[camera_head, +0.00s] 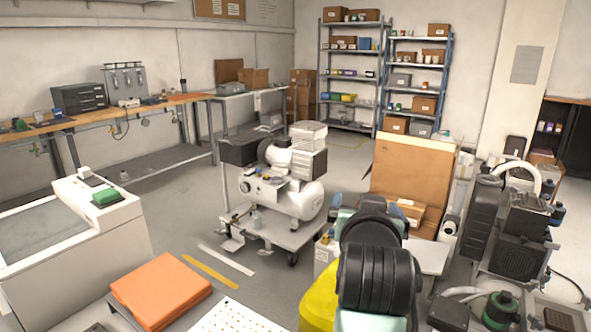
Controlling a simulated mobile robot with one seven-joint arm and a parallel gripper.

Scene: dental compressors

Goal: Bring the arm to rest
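My arm (375,268) rises from the bottom edge at right of centre, with black ribbed joint covers and pale green links. It points away from the camera, and its far end is hidden behind its own nearer links. My gripper cannot be made out, so its fingers and anything in them are not shown. A white and grey dental compressor (292,185) stands on a wheeled cart (268,232) beyond the arm, to its left.
An orange case (160,291) and a white perforated board (238,318) lie at the front. A white cabinet (120,240) stands left. Black machinery (518,245) crowds the right. A brown panel (412,165) stands behind the arm. Open floor (180,215) lies left of the cart.

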